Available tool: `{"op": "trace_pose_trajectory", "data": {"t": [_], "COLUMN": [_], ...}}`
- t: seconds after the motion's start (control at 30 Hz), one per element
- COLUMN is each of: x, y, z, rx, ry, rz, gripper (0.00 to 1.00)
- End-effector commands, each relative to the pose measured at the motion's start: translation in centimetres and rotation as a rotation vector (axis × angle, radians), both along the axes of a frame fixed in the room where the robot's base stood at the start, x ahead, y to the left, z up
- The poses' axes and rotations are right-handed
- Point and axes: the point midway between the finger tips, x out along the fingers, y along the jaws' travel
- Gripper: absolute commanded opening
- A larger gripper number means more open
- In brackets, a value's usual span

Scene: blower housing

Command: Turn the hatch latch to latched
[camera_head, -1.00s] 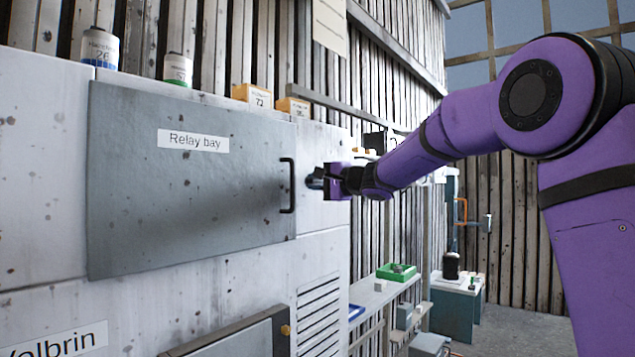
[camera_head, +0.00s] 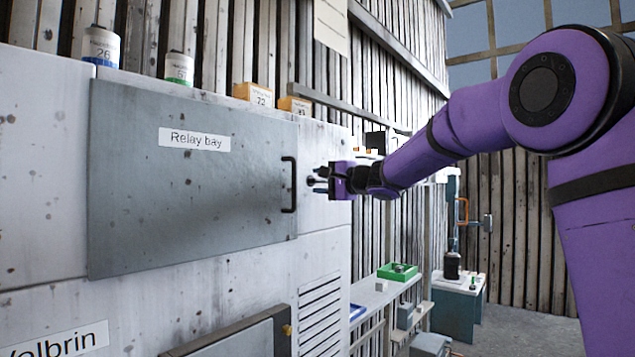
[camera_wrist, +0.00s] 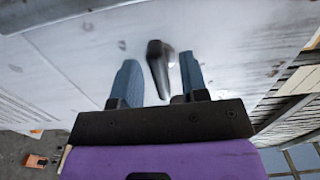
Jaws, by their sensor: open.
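The grey hatch (camera_head: 150,190), labelled "Relay bay", lies shut against the cabinet front in the head view, with a black bar handle (camera_head: 288,185) at its right edge. The latch (camera_wrist: 158,66) is a dark lever on the pale panel in the wrist view. In the head view it is mostly hidden by my gripper (camera_head: 318,180), just right of the hatch. My gripper is open, and its two blue-grey fingers also show in the wrist view (camera_wrist: 160,82). The lever appears between the fingers, nearer the right one. I cannot tell whether either finger touches it.
Canisters and small orange boxes (camera_head: 252,93) stand on top of the cabinet (camera_head: 45,130). A shelf with a green tray (camera_head: 397,272) stands to the right, below my arm. A bench (camera_head: 457,300) stands farther back on open floor.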

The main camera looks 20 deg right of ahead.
Motion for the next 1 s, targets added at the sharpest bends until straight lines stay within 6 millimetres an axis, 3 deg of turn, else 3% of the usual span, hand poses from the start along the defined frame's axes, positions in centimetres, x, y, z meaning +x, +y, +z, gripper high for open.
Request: {"op": "trace_pose_trajectory", "data": {"t": [0.3, 0.5, 1.0], "x": [-4.8, -6.9, -7.6], "y": [-3.5, -5.0, -5.5], "z": [0.0, 0.0, 0.0], "rx": [0.000, 0.000, 0.000], "ry": [0.000, -0.001, 0.000], "rz": [-0.003, -0.001, 0.000], "gripper": [0.40, 0.40, 0.40]}}
